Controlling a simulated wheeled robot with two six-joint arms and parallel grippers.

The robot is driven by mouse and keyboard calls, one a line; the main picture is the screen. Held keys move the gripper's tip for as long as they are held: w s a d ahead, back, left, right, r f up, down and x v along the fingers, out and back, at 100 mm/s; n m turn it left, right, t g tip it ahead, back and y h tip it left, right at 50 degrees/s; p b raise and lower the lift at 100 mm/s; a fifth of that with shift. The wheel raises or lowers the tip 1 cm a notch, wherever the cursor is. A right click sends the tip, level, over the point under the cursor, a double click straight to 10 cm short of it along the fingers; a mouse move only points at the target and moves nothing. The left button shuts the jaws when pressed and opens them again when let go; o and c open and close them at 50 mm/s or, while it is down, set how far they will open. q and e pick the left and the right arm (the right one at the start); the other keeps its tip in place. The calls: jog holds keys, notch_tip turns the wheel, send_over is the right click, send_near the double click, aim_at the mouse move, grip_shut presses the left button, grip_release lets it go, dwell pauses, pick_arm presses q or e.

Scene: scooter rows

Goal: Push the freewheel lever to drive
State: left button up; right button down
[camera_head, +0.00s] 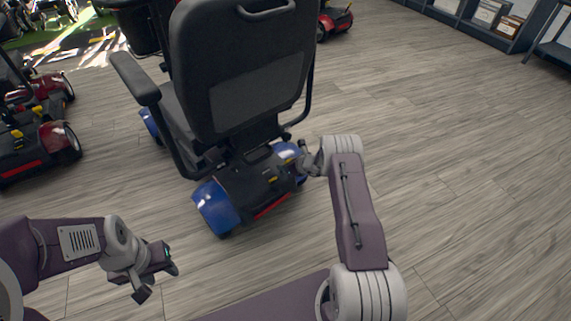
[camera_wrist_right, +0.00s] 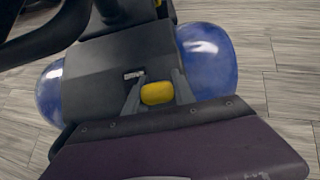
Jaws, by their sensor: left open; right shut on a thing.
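The freewheel lever (camera_wrist_right: 157,93) is a yellow knob on the dark rear housing of the blue scooter (camera_head: 250,185). In the right wrist view my right gripper (camera_wrist_right: 158,92) has one finger on each side of the yellow knob and is shut on it. In the head view my right arm reaches to the scooter's rear right side, and its fingertips are hard to make out there. A small pale label (camera_wrist_right: 134,74) shows on the housing beside the lever. Which setting the lever is at I cannot tell. My left gripper (camera_head: 158,278) is open and empty, above the floor at lower left.
The scooter's black seat back (camera_head: 240,70) and armrest (camera_head: 135,78) rise just beyond its rear housing. Red scooters (camera_head: 40,130) stand at the left. A shelf (camera_head: 480,22) is at the far right. The wooden floor at the right is clear.

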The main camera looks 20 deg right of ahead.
jog(key=shift+w+r, duration=0.1)
jog(key=c, duration=1)
grip_release()
jog(key=shift+c, duration=0.2)
jog(key=p+v, duration=0.5)
jog(key=v, duration=0.3)
jog(key=shift+s+r, duration=0.2)
jog(key=shift+s, duration=0.15)
